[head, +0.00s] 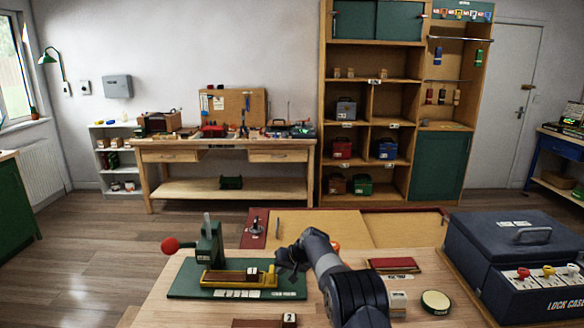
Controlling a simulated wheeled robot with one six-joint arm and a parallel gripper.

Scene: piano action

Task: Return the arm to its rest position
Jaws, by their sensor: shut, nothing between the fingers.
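My arm reaches up from the bottom edge over the near wooden table (190,310) and bends left. My gripper (284,266) is at its end, shut and empty, just right of a green fixture (208,246) with a red ball knob (170,245). A yellow tray (225,279) on the fixture's green base lies to the left of my gripper. Whether the gripper touches anything below it cannot be told. My arm hides part of the table's middle.
A dark blue lock case (515,240) with several coloured knobs stands at the right. A red pad (391,265) and a round tin (435,302) lie right of my arm. A red-edged board (335,226) lies behind. Workbench and shelves stand farther back.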

